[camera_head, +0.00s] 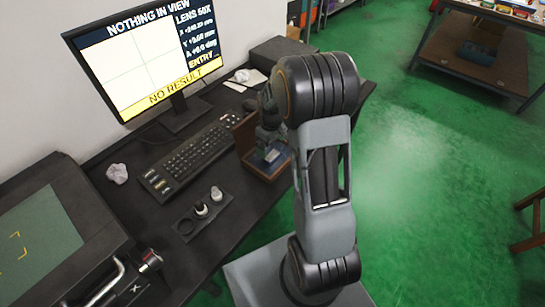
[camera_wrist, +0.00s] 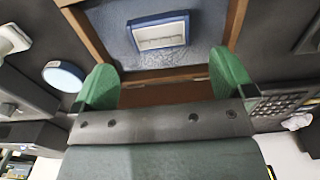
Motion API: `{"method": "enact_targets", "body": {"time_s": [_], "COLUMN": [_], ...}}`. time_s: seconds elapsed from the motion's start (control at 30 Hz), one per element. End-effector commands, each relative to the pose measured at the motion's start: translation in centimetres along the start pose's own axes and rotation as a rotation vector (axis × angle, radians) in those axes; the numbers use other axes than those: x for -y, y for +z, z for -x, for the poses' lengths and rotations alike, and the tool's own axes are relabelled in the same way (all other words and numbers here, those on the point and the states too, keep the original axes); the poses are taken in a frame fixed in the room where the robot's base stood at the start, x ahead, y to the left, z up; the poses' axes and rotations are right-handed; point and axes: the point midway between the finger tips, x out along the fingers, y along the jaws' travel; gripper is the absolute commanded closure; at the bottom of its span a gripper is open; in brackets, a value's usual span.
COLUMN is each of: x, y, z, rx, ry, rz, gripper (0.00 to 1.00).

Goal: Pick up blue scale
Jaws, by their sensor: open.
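The blue scale (camera_wrist: 160,32) is a small rectangular piece with a blue rim and a pale, silvery middle. It lies on the grey-blue lining of an open wooden box (camera_wrist: 237,20). In the head view the box (camera_head: 247,133) stands near the desk's front edge, and a bit of blue and white shows inside it, partly hidden by my arm. My gripper (camera_wrist: 166,80) is open, its two green fingertips wide apart and empty. In the wrist view the scale sits beyond the fingertips, between their lines. In the head view my gripper (camera_head: 269,143) is over the box.
A keyboard (camera_head: 190,155) lies left of the box. A monitor (camera_head: 145,55) reads "NOTHING IN VIEW" and "NO RESULT". Crumpled paper (camera_head: 117,173) lies on the desk. Green floor to the right is open.

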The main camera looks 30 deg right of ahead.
Motion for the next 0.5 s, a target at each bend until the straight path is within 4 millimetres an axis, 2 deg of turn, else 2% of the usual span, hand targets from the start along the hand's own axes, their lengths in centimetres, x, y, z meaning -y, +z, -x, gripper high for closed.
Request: {"method": "enact_targets", "body": {"time_s": [0.13,0.4,0.5], "x": [0.0,0.1,0.1], "y": [0.0,-0.1,-0.1], "z": [-0.9,-4.4,-5.1], "rx": [0.001,0.001,0.001], "ry": [-0.001,-0.001,-0.001], "rz": [0.000,0.000,0.000], "gripper": [0.00,0.00,0.00]}}
